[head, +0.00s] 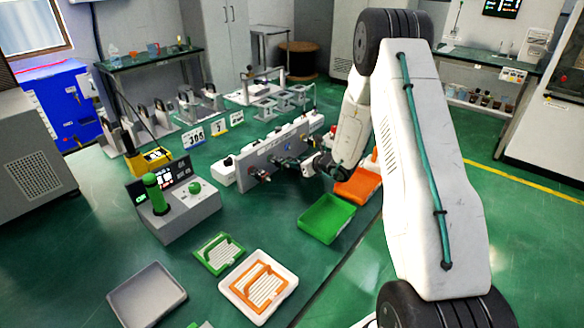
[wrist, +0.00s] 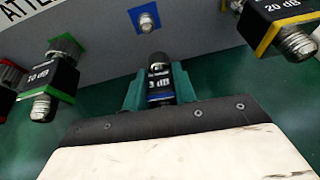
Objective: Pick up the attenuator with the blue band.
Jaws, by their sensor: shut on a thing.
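A gap shows between that connector and the held attenuator. In the head view my gripper (head: 312,166) is small, in front of the grey panel (head: 272,150); the held attenuator is hard to make out there.
A green-banded 20 dB attenuator (wrist: 50,80) sticks out of the panel at left, a yellow-banded one (wrist: 285,25) at right. A green tray (head: 326,218) and an orange tray (head: 358,186) lie nearby. A grey console (head: 175,208) stands left of the panel.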

